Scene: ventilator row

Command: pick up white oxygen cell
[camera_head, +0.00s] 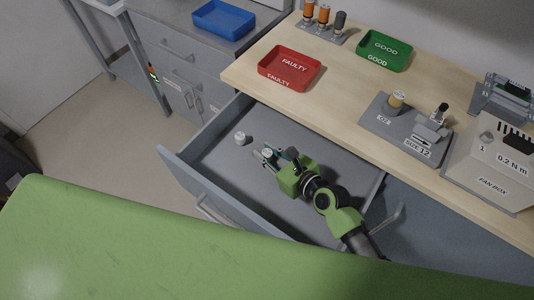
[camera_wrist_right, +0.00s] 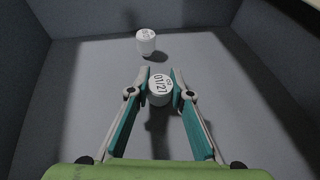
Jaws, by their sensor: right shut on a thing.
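A white oxygen cell (camera_wrist_right: 160,90) with printed black marking "01/21" sits between the fingertips of my right gripper (camera_wrist_right: 158,88) in the wrist view. The fingers are shut on it from both sides. In the head view this cell (camera_head: 267,153) and my right gripper (camera_head: 266,156) are inside the open drawer (camera_head: 225,165). A second white oxygen cell (camera_head: 240,138) stands on the drawer floor to the left, apart from the gripper. It shows farther off in the wrist view (camera_wrist_right: 146,41). My left gripper is not in view.
The drawer walls surround my right gripper. The wooden bench above holds a red FAULTY tray (camera_head: 289,68), a green GOOD tray (camera_head: 384,50), a grey fixture plate (camera_head: 406,129) and a fan box (camera_head: 491,165). A blue tray (camera_head: 224,19) stands on the far cabinet.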

